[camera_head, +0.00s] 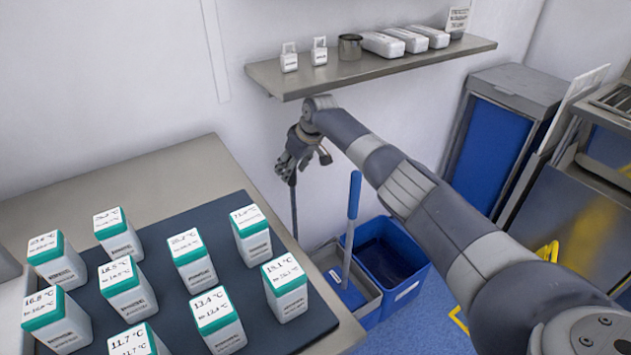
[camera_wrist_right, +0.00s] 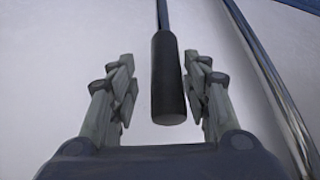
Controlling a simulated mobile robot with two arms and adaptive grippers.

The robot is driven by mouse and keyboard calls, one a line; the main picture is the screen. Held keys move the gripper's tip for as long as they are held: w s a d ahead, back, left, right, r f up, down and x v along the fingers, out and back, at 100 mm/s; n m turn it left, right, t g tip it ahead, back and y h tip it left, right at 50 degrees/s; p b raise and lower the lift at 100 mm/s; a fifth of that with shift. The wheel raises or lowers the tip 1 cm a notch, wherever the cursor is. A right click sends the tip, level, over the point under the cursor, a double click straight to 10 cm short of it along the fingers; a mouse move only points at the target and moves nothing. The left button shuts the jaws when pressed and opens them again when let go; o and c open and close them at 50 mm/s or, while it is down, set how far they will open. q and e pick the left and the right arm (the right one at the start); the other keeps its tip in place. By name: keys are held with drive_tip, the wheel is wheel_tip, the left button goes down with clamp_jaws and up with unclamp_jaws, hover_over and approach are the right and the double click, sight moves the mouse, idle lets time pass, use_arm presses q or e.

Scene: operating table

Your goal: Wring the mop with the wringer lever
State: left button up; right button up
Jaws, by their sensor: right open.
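The blue bucket (camera_head: 408,293) stands on the floor beyond the counter, with a grey wringer (camera_head: 372,303) at its left side. The mop's blue handle (camera_head: 354,195) rises upright from the wringer; its lower end is partly hidden. A thin dark wringer lever (camera_head: 294,212) rises left of the mop handle, its base hidden behind the counter. My right gripper (camera_head: 292,168) is at the lever's top. In the right wrist view the lever's black grip (camera_wrist_right: 168,85) lies between the open fingers, with gaps visible on both sides. My left gripper is out of view.
A counter (camera_head: 190,160) with a dark mat and several green-lidded white boxes (camera_head: 250,235) fills the lower left. A wall shelf (camera_head: 375,68) with small containers is above my right gripper.

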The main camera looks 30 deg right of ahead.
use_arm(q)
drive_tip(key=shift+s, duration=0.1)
use_arm(e)
drive_tip(key=s+d, duration=0.4)
drive_tip(key=s, duration=0.7)
drive_tip(key=shift+s, duration=0.2)
drive_tip(key=shift+f, duration=0.1)
